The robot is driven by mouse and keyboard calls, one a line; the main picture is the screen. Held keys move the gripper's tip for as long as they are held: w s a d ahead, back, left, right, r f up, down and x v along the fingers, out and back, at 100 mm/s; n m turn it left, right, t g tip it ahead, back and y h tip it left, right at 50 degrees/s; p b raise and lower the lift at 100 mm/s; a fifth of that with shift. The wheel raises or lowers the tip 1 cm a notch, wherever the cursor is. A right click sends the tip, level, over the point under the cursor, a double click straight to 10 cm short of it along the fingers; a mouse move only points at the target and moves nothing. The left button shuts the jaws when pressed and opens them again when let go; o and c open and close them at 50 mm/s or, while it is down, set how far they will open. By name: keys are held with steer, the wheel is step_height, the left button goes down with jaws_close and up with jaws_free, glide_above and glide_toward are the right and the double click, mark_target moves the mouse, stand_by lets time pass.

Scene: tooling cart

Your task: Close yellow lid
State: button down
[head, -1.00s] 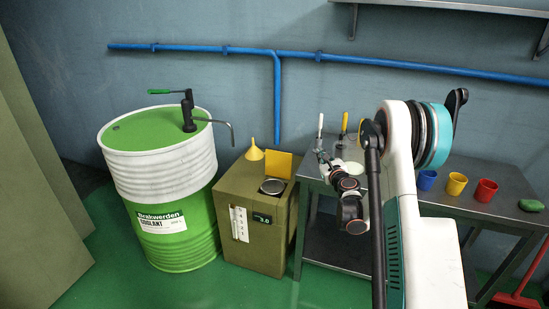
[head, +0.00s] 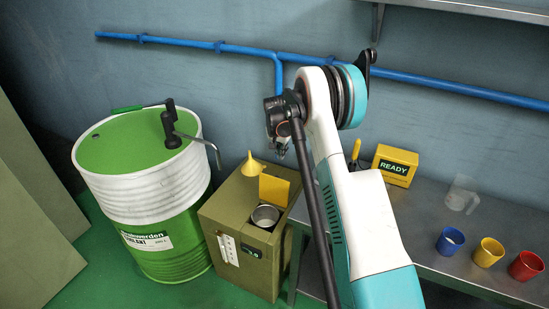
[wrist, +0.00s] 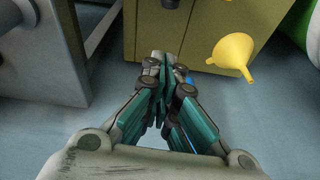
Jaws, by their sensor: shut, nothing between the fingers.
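The yellow lid (head: 274,190) is a flat square flap. It stands raised on top of the olive box (head: 235,258), behind the round metal opening (head: 265,216). In the head view my gripper is largely hidden by my own arm, which reaches toward the wall behind and right of the lid. In the wrist view my gripper (wrist: 167,66) is shut and empty, its fingertips close to the olive box (wrist: 158,25). I cannot tell whether they touch it. I cannot clearly make out the lid in the wrist view.
A yellow funnel (head: 251,165) stands on the box, left of the lid. A green and white drum (head: 150,190) with a pump stands left. A metal table (head: 440,215) with cups and a yellow READY display (head: 395,165) is right. A blue pipe (head: 225,47) runs along the wall.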

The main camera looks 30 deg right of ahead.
steer(key=d+b+x, duration=0.1)
steer(key=b+x, duration=0.2)
steer(key=x, duration=0.7)
steer(key=a, duration=0.1)
steer(key=s+a+b, duration=0.1)
steer(key=s+a, duration=0.1)
steer(key=shift+s+a+r, duration=0.2)
steer(key=shift+a+r, duration=0.15)
steer(key=shift+a, duration=0.05)
steer(key=shift+a, duration=0.1)
